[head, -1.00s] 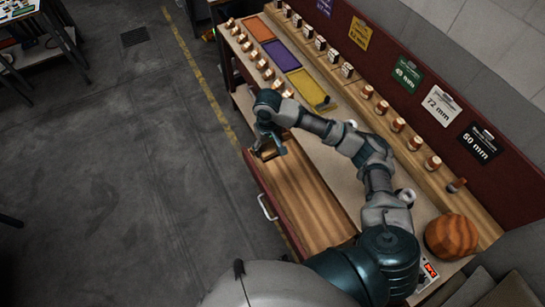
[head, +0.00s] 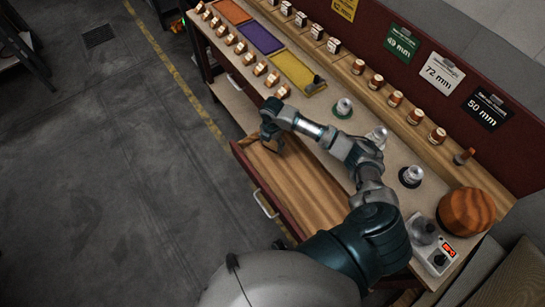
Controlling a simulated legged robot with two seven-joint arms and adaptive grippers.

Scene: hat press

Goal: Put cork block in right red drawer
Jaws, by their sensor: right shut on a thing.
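The right red drawer (head: 259,187) stands pulled out under the worktop, its wooden inside facing up and a pale handle on its dark red front. No object shows on the bare part of its floor. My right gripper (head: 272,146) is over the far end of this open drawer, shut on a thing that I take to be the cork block. The block is mostly hidden by the gripper and too small to make out clearly. I cannot tell its exact height above the drawer floor. My left gripper is out of view.
Orange, purple and yellow trays (head: 299,73) lie on the worktop, with several small brown-and-white pieces beside them. Floor left of the drawer is clear.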

